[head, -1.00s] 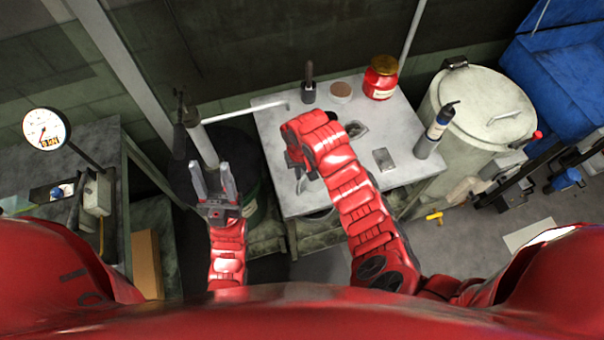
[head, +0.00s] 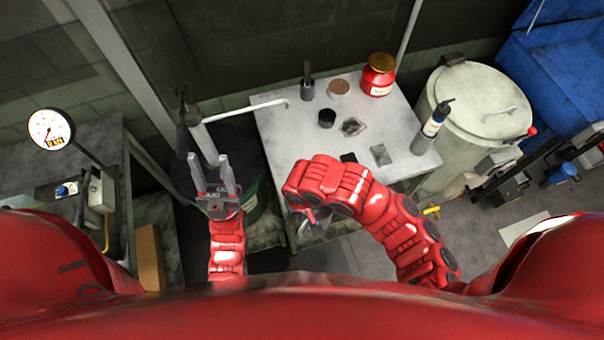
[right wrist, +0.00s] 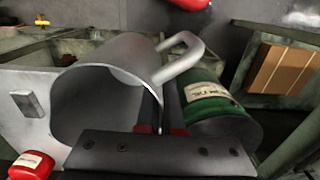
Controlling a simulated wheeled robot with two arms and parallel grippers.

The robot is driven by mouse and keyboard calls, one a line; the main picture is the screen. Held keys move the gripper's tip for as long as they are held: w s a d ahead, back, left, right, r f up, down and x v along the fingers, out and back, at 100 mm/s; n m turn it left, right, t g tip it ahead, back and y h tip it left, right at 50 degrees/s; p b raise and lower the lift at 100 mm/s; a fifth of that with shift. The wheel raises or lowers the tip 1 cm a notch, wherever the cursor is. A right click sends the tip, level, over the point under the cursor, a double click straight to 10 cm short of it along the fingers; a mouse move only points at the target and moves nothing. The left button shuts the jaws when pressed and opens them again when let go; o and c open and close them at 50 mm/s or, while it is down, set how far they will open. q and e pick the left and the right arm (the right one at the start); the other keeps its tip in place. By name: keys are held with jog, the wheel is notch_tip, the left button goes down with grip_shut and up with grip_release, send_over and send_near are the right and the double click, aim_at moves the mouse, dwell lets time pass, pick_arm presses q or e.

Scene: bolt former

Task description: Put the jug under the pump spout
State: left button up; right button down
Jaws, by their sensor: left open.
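The grey metal jug (right wrist: 115,80) fills the left and middle of the right wrist view, its dark open mouth towards the camera. In the head view my right arm hides most of that gripper and the jug at the table's front edge. The pump (head: 203,142) stands over the drum, and its pale spout (head: 245,111) reaches right over the table's back left corner. My left gripper (head: 213,180) is open and empty in front of the pump.
The grey table (head: 275,135) holds a black cup (head: 327,118), a red jar (head: 378,75), a dark-capped bottle (head: 432,127) and small flat pieces. The green drum (right wrist: 205,105) is beside the jug in the wrist view. The table's back left part is clear.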

jog(key=shift+s, duration=0.15)
jog(key=w+d+r+m+b, duration=0.1)
jog(key=w+d+r+b, duration=0.15)
jog(key=w, duration=0.65)
jog(key=w+d+r+m+b, duration=0.1)
jog(key=w+d+r+m, duration=0.15)
jog(key=w, duration=0.65)
jog(key=w+d+r+b, duration=0.2)
jog(key=w+r, duration=0.1)
jog(key=w, duration=0.6)
jog(key=w+d+r+b, duration=0.3)
jog(key=d+r+b, duration=0.4)
jog(key=d, duration=0.3)
jog(key=shift+w+r, duration=0.3)
jog(key=shift+r, duration=0.35)
jog(key=shift+f, duration=0.1)
